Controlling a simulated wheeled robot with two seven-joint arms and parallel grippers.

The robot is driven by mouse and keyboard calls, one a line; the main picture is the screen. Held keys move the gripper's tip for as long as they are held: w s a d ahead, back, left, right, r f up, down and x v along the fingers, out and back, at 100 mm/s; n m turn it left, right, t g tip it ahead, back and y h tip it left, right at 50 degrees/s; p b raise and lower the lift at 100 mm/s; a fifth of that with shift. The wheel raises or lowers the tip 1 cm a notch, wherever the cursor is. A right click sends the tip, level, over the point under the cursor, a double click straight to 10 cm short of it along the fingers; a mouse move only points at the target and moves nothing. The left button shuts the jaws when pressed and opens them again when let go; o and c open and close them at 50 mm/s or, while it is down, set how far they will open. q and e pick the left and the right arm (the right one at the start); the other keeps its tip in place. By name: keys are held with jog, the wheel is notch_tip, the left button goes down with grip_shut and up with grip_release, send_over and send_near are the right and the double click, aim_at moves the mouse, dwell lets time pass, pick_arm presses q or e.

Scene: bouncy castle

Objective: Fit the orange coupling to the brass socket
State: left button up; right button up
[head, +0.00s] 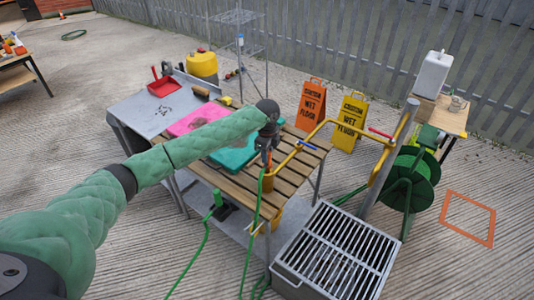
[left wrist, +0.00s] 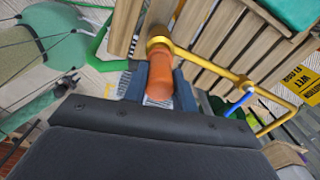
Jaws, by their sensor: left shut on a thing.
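My left gripper (head: 267,152) reaches over the front right of the slatted wooden table, fingers pointing down. In the left wrist view its two dark fingers (left wrist: 159,90) are shut on the orange coupling (left wrist: 158,78). The brass socket (left wrist: 159,43), a ring at the end of the bent brass pipe, lies at the coupling's far end. They look in line and very close; I cannot tell whether the coupling is seated. In the head view the gripper largely hides the joint. My right gripper is not in view.
The brass pipe (head: 328,122) carries a blue lever (head: 308,144) and a red lever (head: 380,133). A green hose (head: 255,225) hangs at the table front. A metal grate (head: 335,250) and green hose reel (head: 410,178) stand right. A teal item (head: 235,155) lies behind the gripper.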

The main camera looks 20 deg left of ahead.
pick_arm(q)
jog(key=shift+f, duration=0.5)
dwell(0.8)
jog(key=shift+p, duration=0.45)
dwell(0.3)
jog(key=shift+f+b, duration=0.35)
jog(key=shift+f, duration=0.9)
dwell(1.5)
jog(key=o, duration=1)
